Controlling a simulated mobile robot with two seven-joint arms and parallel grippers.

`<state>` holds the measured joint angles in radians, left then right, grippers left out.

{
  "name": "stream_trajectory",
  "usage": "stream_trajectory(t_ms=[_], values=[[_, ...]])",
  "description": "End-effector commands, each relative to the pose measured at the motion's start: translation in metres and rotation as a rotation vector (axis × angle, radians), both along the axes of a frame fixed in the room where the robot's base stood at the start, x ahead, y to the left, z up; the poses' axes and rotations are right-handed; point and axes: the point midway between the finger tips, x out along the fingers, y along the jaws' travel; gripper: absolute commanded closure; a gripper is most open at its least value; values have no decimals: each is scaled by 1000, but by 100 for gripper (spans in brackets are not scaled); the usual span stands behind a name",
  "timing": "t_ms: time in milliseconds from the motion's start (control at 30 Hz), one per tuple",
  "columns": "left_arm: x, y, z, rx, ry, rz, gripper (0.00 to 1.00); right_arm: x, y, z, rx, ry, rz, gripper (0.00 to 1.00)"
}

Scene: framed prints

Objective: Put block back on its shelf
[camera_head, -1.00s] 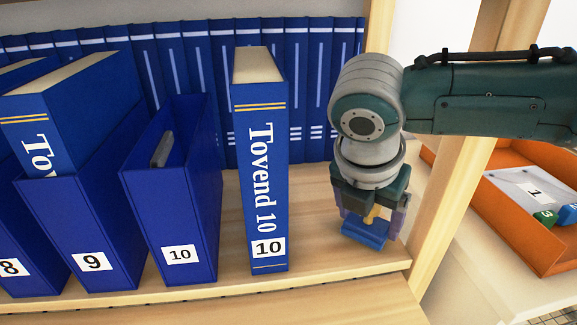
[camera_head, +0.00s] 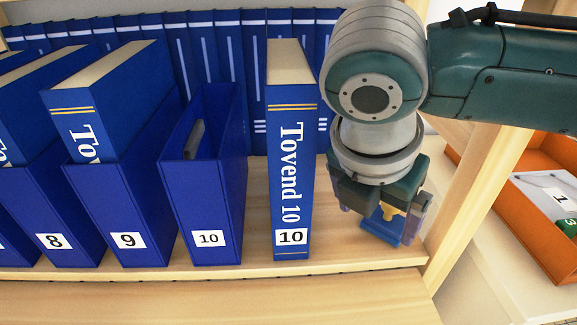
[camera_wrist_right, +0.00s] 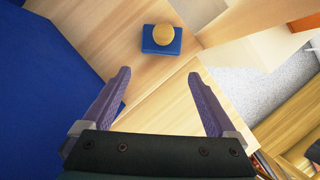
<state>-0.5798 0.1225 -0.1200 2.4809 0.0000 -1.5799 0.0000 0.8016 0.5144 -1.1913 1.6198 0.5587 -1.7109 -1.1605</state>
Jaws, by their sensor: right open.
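A small blue block (camera_head: 386,231) with a round yellow knob lies on the wooden shelf (camera_head: 345,252), right of the upright blue book "Tovend 10" (camera_head: 291,180). The block also shows in the right wrist view (camera_wrist_right: 162,46), knob towards the camera, beyond the fingertips. My right gripper (camera_head: 385,205) is above the block and partly covers it in the head view. Its two purple fingers are spread, with nothing between the tips (camera_wrist_right: 158,76) in the wrist view. Whether a finger touches the block cannot be told. My left gripper is not in view.
Blue holders numbered 8, 9 and 10 (camera_head: 205,205) stand to the left; the 10 holder has no book. A row of blue books (camera_head: 226,60) lines the back. A wooden post (camera_head: 480,190) stands close right of my gripper, with an orange tray (camera_head: 505,210) beyond it.

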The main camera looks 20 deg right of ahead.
Motion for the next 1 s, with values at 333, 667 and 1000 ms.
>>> stream_trajectory(t_ms=[333,667,1000], values=[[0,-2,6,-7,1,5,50,-36,58,0,1,0,1,7],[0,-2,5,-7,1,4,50,-52,81,-6,74,-2,-41,7],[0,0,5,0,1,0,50,-121,135,-4,699,-58,-903,7]])
